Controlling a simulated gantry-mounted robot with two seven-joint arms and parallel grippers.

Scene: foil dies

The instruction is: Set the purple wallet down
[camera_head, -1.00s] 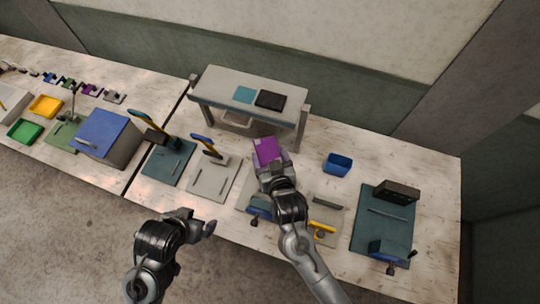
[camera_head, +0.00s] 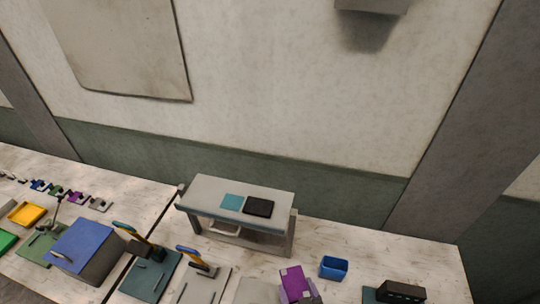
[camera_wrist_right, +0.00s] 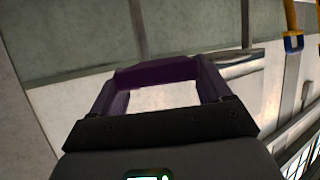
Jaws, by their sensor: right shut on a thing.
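The purple wallet (camera_head: 296,284) shows at the bottom edge of the head view, in front of the small raised shelf and left of the blue bin. My right gripper (camera_head: 299,297) is shut on it; most of that gripper and its arm are cut off below the picture. In the right wrist view the wallet (camera_wrist_right: 155,74) spans the two fingertips as a dark purple band. Whether it touches anything beneath is hard to tell. My left gripper is out of view.
A raised grey shelf (camera_head: 272,194) carries a teal flat piece (camera_head: 230,201) and a black wallet-like piece (camera_head: 258,207), with bare top to their right and left. A blue bin (camera_head: 333,267) and a black block (camera_head: 401,291) stand on the table at right.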

